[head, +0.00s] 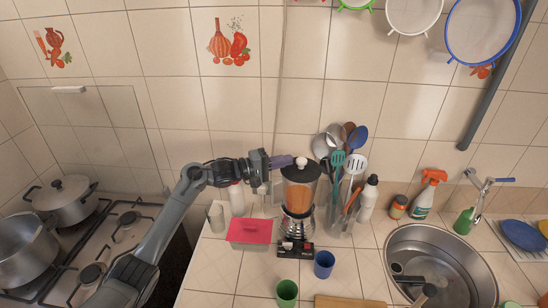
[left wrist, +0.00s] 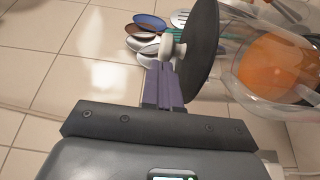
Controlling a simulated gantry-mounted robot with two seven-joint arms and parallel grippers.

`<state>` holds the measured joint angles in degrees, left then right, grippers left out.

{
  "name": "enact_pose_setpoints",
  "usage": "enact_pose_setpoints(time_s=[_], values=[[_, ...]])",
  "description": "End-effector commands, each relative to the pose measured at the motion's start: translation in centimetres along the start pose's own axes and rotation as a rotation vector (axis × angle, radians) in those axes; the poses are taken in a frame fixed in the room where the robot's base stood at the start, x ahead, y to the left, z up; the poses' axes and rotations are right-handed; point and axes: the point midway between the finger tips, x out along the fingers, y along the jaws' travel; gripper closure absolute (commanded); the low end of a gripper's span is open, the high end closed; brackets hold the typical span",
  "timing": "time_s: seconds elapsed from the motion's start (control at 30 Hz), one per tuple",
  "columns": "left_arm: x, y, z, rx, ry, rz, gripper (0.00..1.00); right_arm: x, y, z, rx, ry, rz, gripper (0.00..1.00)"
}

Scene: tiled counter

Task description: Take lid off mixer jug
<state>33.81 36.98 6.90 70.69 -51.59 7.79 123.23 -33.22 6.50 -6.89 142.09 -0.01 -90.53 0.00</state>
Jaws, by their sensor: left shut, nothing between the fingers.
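The mixer jug (head: 298,196) stands upright on its base on the counter, with orange contents inside. Its dark round lid (head: 310,172) with a white knob (head: 301,161) is at the top of the jug. My left gripper (head: 288,160) comes in from the left, its purple fingers shut and empty, with the tips beside the knob. In the left wrist view the lid (left wrist: 205,50) shows nearly edge-on beside the clear jug (left wrist: 275,65). The shut fingers (left wrist: 164,80) end close to the knob (left wrist: 172,48); I cannot tell whether they touch. My right gripper is not in view.
A utensil holder (head: 345,200) stands close right of the jug. A pink-lidded box (head: 250,231) is to its left. A blue cup (head: 324,264) and green cup (head: 287,293) are in front. The sink (head: 470,270) is right, the stove (head: 120,225) left.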

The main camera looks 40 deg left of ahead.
Motion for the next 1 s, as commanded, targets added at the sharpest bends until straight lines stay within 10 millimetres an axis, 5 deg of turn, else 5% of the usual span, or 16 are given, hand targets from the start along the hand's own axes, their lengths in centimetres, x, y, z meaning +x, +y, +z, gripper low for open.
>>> enact_pose_setpoints(time_s=[0.5,1.0], values=[[0.4,0.1,0.5,0.0,0.0,0.0,1.0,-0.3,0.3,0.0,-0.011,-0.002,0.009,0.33],[4.3,-0.3,4.5,-0.005,-0.003,-0.007,1.0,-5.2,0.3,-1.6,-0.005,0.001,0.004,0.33]])
